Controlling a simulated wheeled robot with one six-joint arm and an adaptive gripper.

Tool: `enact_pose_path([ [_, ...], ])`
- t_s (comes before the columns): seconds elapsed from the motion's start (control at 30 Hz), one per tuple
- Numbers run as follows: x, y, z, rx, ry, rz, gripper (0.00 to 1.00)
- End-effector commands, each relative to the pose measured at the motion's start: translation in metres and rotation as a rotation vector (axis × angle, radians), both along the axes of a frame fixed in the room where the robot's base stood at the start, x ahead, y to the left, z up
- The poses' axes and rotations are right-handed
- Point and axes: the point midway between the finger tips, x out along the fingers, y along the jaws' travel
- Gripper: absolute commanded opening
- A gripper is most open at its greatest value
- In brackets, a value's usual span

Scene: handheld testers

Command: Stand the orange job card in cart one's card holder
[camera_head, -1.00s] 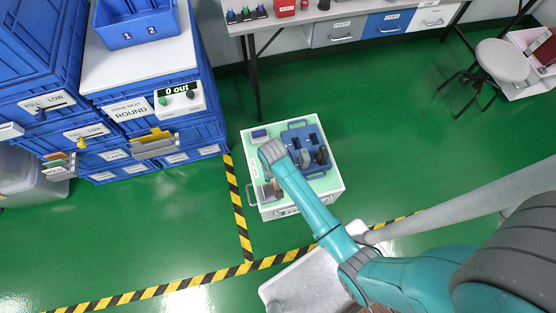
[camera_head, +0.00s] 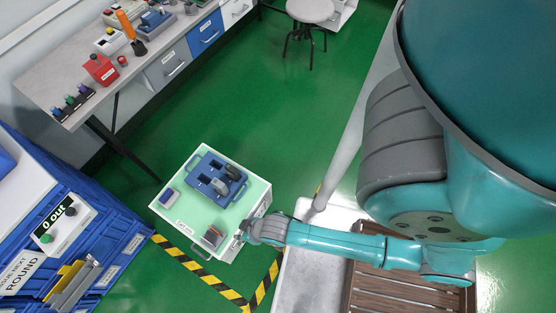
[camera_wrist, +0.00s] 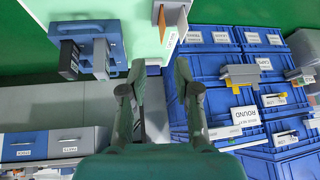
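A blue tray (camera_head: 197,168) with grey testers and a small blue box (camera_head: 169,197) share the cart top. Blue crates (camera_head: 110,225) with a yellow-card rack (camera_head: 70,283) stand left. A cluttered workbench (camera_head: 60,60) is behind.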

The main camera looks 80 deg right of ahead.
Motion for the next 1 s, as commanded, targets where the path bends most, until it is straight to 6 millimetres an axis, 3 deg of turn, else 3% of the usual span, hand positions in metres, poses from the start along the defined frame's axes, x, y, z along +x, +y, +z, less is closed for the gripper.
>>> enact_pose_path([
  [0.03,-0.017,0.0,0.012,-0.006,-0.042,0.009,0.31],
  [0.17,-0.045,0.0,0.052,-0.025,-0.17,0.034,0.31],
  [0.3,-0.073,0.0,0.104,-0.049,-0.309,0.057,0.31],
  [0.5,-0.107,0.0,0.193,-0.09,-0.504,0.086,0.31],
  [0.7,-0.128,0.0,0.272,-0.127,-0.663,0.103,0.31],
  [0.83,-0.134,0.0,0.301,-0.14,-0.719,0.107,0.31],
  [1.0,-0.135,0.0,0.311,-0.146,-0.74,0.11,0.31],
])
